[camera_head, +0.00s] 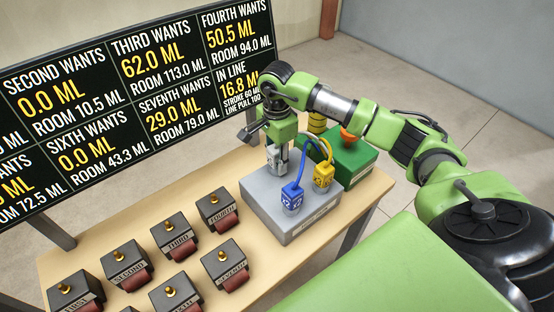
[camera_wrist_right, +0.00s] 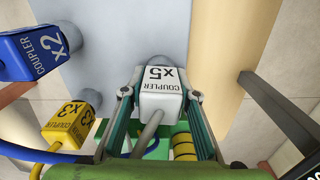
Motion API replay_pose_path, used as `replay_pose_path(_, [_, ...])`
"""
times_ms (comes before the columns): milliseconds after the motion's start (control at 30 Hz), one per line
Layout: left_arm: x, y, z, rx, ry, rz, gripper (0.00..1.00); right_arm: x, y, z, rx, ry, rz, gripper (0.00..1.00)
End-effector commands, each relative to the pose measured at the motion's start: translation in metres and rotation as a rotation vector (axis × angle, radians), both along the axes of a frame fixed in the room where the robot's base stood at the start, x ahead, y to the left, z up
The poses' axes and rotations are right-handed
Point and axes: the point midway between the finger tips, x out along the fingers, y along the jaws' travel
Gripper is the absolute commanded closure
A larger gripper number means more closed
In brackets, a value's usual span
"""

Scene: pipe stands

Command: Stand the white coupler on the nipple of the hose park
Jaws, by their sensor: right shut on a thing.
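My right gripper (camera_head: 277,166) is over the back left part of the grey hose park (camera_head: 262,212). In the right wrist view the gripper (camera_wrist_right: 160,93) is shut on the white coupler (camera_wrist_right: 160,78), marked x5, with one finger on each side. A grey hose runs from the coupler towards the camera. A rounded grey shape (camera_wrist_right: 146,58) shows just past the coupler's far end; I cannot tell whether this is the nipple or whether they touch. My left gripper is not in view.
A blue coupler (camera_head: 292,196) and a yellow coupler (camera_head: 323,176) stand on the hose park, with hoses arching behind. A green box (camera_head: 350,163) with an orange knob is to the right. Several black labelled blocks (camera_head: 178,235) stand on the wooden table, below a number board (camera_head: 130,100).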

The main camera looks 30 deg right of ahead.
Motion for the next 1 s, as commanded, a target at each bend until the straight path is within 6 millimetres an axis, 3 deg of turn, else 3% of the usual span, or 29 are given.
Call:
replay_pose_path(100, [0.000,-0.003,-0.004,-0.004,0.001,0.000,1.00,0.000,0.000,-0.003,0.000,-0.001,0.000,0.96])
replay_pose_path(133, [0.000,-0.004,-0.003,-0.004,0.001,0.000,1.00,0.000,0.000,-0.002,0.000,-0.001,0.000,0.66])
replay_pose_path(200, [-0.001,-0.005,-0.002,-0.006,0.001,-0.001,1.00,0.000,0.000,-0.002,0.000,-0.001,0.000,0.52])
replay_pose_path(633, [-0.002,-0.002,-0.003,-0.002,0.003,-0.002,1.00,0.001,0.000,0.005,0.000,-0.002,0.000,0.52])
replay_pose_path(1000, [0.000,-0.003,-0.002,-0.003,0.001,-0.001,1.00,0.001,0.000,0.078,0.000,-0.005,0.000,0.52])
